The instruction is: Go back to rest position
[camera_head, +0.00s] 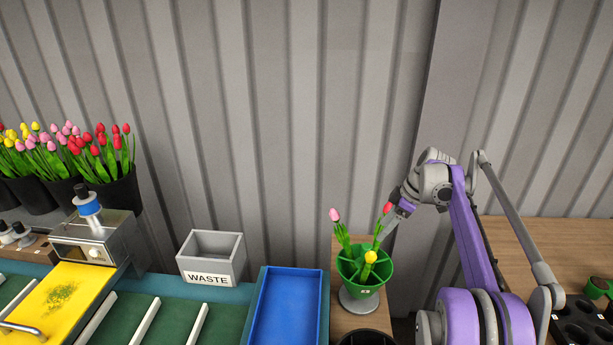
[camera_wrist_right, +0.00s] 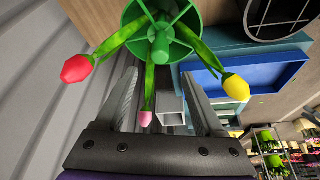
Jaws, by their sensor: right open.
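A green divided holder (camera_head: 347,268) stands on a grey round base on the wooden table. It holds a pink tulip (camera_head: 335,215), a red tulip (camera_head: 388,208) and a yellow tulip (camera_head: 370,257), all leaning outward. My right gripper (camera_head: 386,236) is at the holder's back right, close to the red tulip. In the right wrist view its two fingers (camera_wrist_right: 160,76) are spread apart with nothing clamped. The pink tulip (camera_wrist_right: 146,118) shows between them in the picture, the red tulip (camera_wrist_right: 77,69) to the left and the yellow tulip (camera_wrist_right: 235,87) to the right. My left gripper is out of view.
A blue tray (camera_head: 254,307) and a grey WASTE box (camera_head: 211,262) are left of the holder. A dark round container (camera_head: 365,338) is in front. Black pots with tulips (camera_head: 115,195) and a yellow board (camera_head: 58,300) are farther left. A corrugated wall rises behind.

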